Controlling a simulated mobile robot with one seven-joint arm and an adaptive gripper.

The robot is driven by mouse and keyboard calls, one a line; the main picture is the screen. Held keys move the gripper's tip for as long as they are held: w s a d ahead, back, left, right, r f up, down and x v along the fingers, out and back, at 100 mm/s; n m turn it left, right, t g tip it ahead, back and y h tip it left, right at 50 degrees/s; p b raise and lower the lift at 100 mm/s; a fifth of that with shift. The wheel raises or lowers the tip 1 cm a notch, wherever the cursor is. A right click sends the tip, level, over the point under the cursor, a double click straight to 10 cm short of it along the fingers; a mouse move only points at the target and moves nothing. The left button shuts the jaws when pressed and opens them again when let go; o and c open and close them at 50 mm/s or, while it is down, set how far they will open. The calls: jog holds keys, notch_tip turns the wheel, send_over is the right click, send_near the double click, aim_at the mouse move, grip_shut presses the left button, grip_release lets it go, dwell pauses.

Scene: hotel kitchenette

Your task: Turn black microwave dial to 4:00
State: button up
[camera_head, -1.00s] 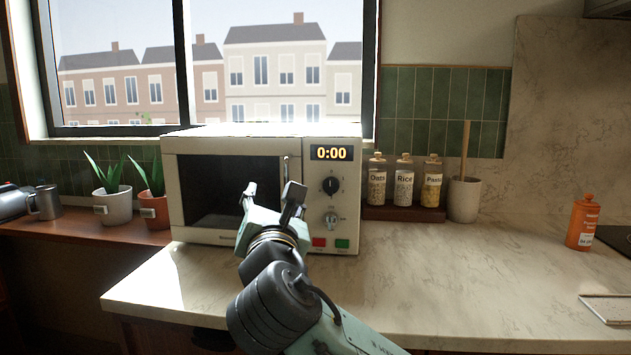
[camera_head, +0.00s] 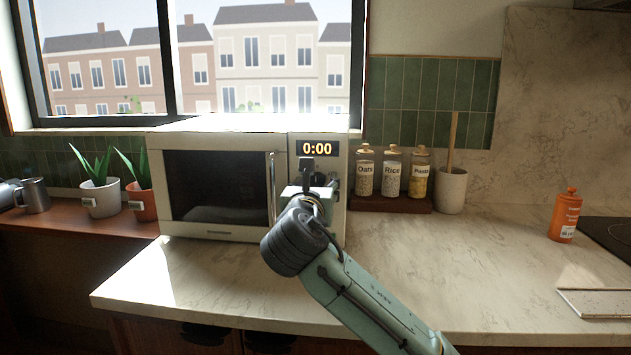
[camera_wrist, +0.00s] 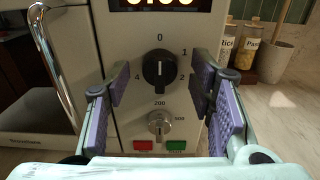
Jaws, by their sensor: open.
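The cream microwave (camera_head: 160,185) stands on the counter under the window, door shut, its display (camera_head: 317,148) reading 0:00. In the wrist view its black dial (camera_wrist: 159,69) has a white pointer line toward the 0 at the top, with 1 and 2 marked at right and 4 at left. A silver knob (camera_wrist: 159,125) sits below it, above a red button (camera_wrist: 143,146) and a green button (camera_wrist: 176,146). My gripper (camera_wrist: 163,85) is open in front of the panel, purple finger pads on either side of the dial, apart from it. In the head view my gripper (camera_head: 319,172) hides the dial.
The vertical door handle (camera_wrist: 52,62) is left of my gripper. Jars (camera_head: 392,174) on a wooden stand and a utensil crock (camera_head: 451,190) are right of the microwave. An orange bottle (camera_head: 565,216) stands farther right. The counter (camera_head: 430,270) in front is mostly clear.

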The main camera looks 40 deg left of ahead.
jog(key=shift+w+a, duration=0.1)
jog(key=shift+w, duration=0.05)
grip_shut()
dwell(0.6)
